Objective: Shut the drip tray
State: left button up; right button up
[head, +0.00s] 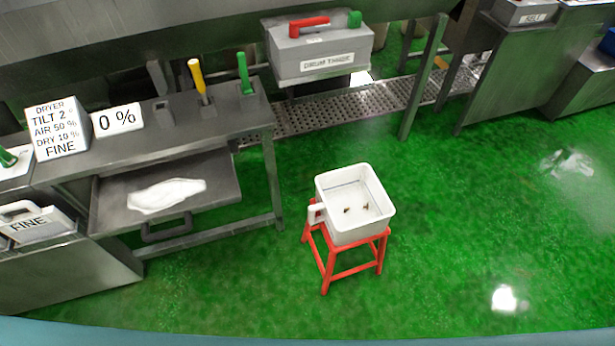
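A grey metal tray (222,183), which looks like the drip tray, sticks out from under the bench at the left. A white patch (167,194) lies on its flat surface. A dark bar handle (166,230) is at its front edge. The tray's back part is hidden under the bench top. Neither of my grippers is in view.
The bench (185,125) carries a yellow lever (198,78), a green lever (244,72) and sign blocks. A red stool (328,268) bearing a white tub (345,233) stands right of the tray. A bench leg (273,180) is between them. Green floor is clear in front.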

aim_at(144, 195)
jog(key=u, duration=1.35)
